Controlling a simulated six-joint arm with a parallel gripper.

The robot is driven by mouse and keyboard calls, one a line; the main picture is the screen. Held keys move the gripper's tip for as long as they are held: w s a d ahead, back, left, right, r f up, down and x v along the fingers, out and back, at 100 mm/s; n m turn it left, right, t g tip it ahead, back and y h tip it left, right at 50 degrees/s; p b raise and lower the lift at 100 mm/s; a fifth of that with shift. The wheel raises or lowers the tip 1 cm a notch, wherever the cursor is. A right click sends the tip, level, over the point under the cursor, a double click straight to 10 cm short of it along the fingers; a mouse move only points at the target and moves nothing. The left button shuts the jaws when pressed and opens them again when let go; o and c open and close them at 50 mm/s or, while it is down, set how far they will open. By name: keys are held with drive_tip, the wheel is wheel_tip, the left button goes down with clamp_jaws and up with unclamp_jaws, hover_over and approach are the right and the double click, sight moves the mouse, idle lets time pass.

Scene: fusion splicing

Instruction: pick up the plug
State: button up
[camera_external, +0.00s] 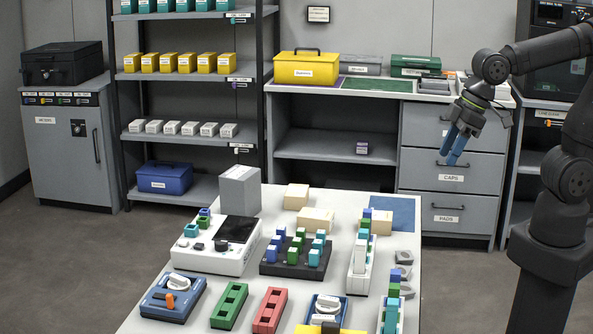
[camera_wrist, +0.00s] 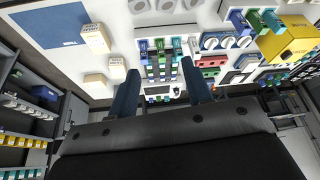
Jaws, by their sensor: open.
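My gripper (camera_external: 452,160) hangs at the upper right in the external view, with blue fingers pointing down. It is open and empty, well above the white table. In the wrist view its two fingers (camera_wrist: 159,68) stand apart with nothing held. Several small blue, green and teal plug-like pieces stand in a black rack (camera_external: 270,269) in the middle of the table. More sit in a white holder (camera_external: 353,282) to its right and on a white device (camera_external: 207,263) to its left. I cannot tell which one is the plug.
A blue mat (camera_external: 400,212) and beige blocks (camera_external: 315,220) lie at the table's back. A grey block (camera_external: 239,188) stands back left. Green (camera_external: 229,305) and red (camera_external: 269,310) trays and a blue device (camera_external: 160,303) lie in front. A counter and drawers (camera_external: 451,178) stand behind.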

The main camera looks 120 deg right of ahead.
drive_tip(key=w+d+m, duration=0.1)
drive_tip(key=w+d, duration=0.7)
drive_tip(key=m+g, duration=0.1)
drive_tip(key=g, duration=0.1)
approach(321, 231)
drive_tip(key=shift+x, duration=4.35)
clamp_jaws()
